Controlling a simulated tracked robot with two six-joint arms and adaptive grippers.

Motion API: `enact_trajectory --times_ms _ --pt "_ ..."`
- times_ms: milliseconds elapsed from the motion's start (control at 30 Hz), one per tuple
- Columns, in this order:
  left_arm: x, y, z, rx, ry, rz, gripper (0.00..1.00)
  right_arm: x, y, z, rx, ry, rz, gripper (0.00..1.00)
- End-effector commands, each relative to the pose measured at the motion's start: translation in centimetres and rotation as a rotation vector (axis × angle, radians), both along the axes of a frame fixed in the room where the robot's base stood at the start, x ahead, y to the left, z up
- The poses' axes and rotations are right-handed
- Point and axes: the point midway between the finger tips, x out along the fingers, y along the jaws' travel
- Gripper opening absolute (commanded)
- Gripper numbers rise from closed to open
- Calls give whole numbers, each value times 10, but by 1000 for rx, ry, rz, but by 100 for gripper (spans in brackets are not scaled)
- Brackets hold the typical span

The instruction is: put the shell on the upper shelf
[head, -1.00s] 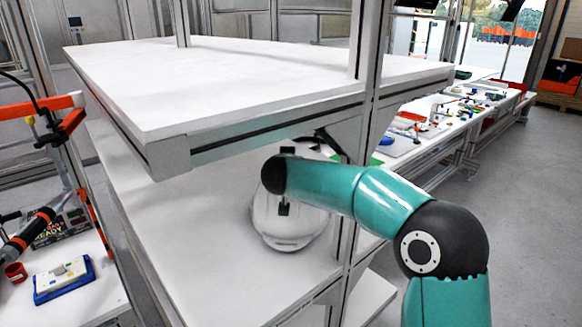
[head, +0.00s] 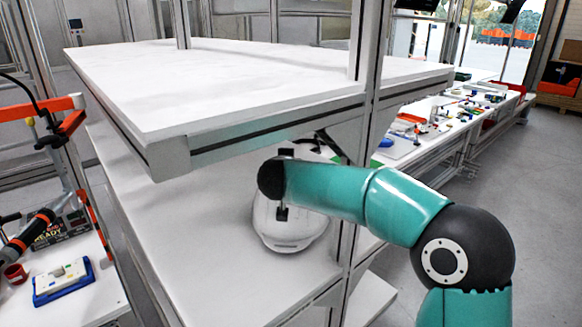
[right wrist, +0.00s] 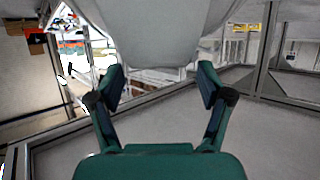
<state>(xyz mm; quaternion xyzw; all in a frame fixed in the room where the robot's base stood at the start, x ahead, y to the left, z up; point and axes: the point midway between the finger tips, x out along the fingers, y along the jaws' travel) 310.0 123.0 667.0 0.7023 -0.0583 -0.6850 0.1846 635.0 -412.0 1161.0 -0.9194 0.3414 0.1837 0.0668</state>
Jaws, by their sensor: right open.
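The white helmet shell (head: 290,228) stands on the lower shelf (head: 200,262), under the right part of the upper shelf (head: 230,75). My right arm crosses in front of it in the head view, and the right gripper is mostly hidden there behind my own wrist. In the right wrist view the right gripper (right wrist: 161,90) is open, with its fingers apart. The pale shell (right wrist: 150,30) fills the top middle, just beyond and between the fingertips. I cannot tell whether either finger touches it. My left gripper is not in view.
A vertical rack post (head: 362,120) stands right beside the shell and my right forearm. The upper shelf's top is bare. A side table at left holds a blue and white device (head: 63,280). A long bench (head: 440,125) with small parts runs at right.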

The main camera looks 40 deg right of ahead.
Motion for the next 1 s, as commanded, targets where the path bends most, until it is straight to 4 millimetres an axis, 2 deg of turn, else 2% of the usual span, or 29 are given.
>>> enact_trajectory --times_ms 200,433,600,1000 --pt "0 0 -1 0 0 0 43 -32 29 19 1 -3 4 79" --pt "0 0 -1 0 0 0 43 -56 49 31 0 -2 3 79" --pt "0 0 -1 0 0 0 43 -62 54 34 1 -1 1 79" --pt "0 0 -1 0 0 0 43 -62 54 34 1 -1 0 79"
